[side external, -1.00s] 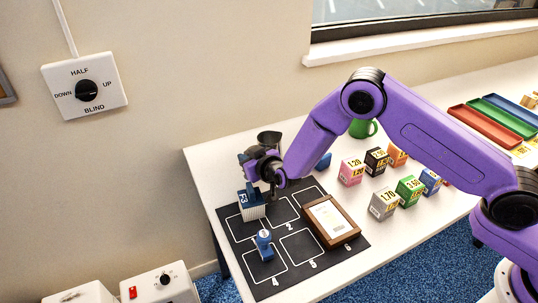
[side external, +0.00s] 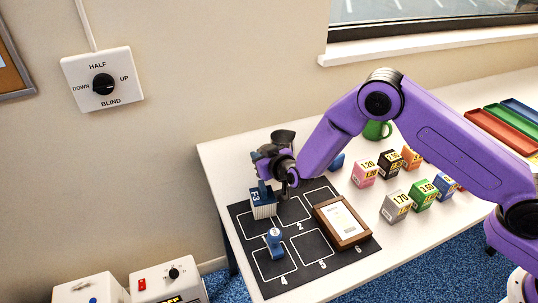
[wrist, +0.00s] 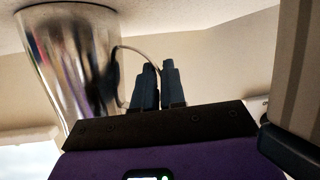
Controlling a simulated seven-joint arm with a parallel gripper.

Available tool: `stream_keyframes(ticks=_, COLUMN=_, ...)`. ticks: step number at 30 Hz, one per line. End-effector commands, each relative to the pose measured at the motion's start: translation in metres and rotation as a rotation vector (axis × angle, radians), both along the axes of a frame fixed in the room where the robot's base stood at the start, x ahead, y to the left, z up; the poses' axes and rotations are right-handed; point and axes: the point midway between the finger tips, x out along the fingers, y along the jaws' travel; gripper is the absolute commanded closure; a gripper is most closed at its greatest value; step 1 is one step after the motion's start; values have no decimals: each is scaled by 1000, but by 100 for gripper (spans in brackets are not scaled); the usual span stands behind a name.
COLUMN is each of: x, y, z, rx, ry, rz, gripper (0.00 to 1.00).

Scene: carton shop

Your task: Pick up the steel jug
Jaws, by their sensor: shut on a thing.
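The steel jug (side external: 283,136) stands behind my gripper at the back left of the white table in the side external view, mostly hidden by my wrist. In the wrist view, the shiny jug (wrist: 65,60) fills the upper left, its thin handle (wrist: 138,52) curving toward my fingers. My gripper (wrist: 158,72) has its two dark fingers close together at the handle, shut on it. The jug's wide end meets the pale surface at the top of the wrist view. In the side view my gripper (side external: 268,172) is partly hidden by my own wrist.
A blue F3 box (side external: 263,204) and a blue stamp (side external: 274,243) stand on the black numbered mat (side external: 310,270). A wooden frame (side external: 342,222) lies on it too. Several priced cartons (side external: 397,207) and a green mug (side external: 376,130) stand to the right.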

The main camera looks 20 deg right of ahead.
Motion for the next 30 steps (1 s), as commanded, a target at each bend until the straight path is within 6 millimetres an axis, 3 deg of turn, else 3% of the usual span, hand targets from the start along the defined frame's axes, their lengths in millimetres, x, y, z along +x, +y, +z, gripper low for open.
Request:
stream_keyframes(ticks=8, x=0, y=1, z=8, rx=1, ry=-2, rz=0, gripper=100)
stream_keyframes(ticks=17, x=1, y=0, z=33, rx=2, ry=-5, rz=0, gripper=100)
stream_keyframes(ticks=30, x=-31, y=-14, z=72, rx=1, ry=-4, rz=0, gripper=100)
